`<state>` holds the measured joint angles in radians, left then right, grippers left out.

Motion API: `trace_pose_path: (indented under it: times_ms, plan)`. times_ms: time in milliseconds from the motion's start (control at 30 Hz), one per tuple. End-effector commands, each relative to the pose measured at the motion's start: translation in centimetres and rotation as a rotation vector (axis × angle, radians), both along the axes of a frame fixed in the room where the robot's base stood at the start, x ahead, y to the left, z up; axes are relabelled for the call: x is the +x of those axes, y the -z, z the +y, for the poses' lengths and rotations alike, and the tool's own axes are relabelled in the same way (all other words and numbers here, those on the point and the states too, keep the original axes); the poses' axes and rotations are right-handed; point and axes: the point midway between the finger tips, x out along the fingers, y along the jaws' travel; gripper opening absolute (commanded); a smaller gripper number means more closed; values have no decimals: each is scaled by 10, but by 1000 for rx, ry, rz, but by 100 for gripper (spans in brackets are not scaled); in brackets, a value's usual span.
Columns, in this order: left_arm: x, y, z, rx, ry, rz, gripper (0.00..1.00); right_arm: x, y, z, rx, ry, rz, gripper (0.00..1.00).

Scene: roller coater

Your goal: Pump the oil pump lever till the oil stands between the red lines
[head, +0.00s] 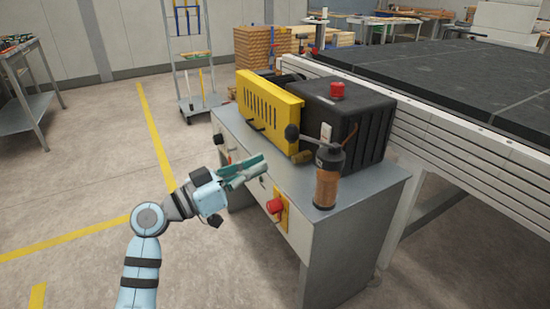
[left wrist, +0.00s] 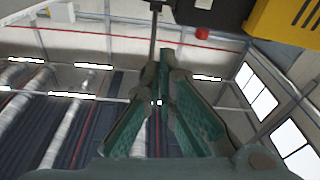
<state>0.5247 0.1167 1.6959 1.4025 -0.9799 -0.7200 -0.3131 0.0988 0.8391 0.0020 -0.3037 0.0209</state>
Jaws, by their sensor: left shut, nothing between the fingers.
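The oil pump (head: 329,155) stands on the front right corner of the grey cabinet top, with an amber-brown oil cylinder (head: 326,189) below its dark head. The red lines and the oil level are too small to make out. The pump lever (head: 307,139) reaches left from the head and ends in a black knob (head: 292,132). My left gripper (head: 264,164) is shut and empty, in front of the cabinet, below and left of the knob and apart from it. Its closed teal fingers (left wrist: 165,62) also fill the middle of the left wrist view. My right gripper is out of view.
The yellow guard (head: 268,105) and the black housing (head: 345,115) stand behind the lever. A red button (head: 274,206) sticks out of the cabinet front below my left gripper. A long dark table (head: 440,75) lies right. Open floor lies left.

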Motion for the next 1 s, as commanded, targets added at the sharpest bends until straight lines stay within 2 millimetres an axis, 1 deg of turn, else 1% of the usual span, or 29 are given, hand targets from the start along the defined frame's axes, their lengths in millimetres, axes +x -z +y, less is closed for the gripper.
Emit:
trace_pose_path:
  times_ms: [33, 133, 300, 1000]
  plan:
    - [-5, 3, 9, 4, -3, 1, 0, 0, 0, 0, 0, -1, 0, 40]
    - [-15, 7, 22, 2, -2, -1, 0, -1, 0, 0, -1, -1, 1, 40]
    - [-24, 9, 33, -1, 1, -2, 0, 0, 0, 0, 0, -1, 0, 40]
    - [-24, 9, 34, -3, 0, -3, 0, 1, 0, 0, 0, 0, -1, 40]
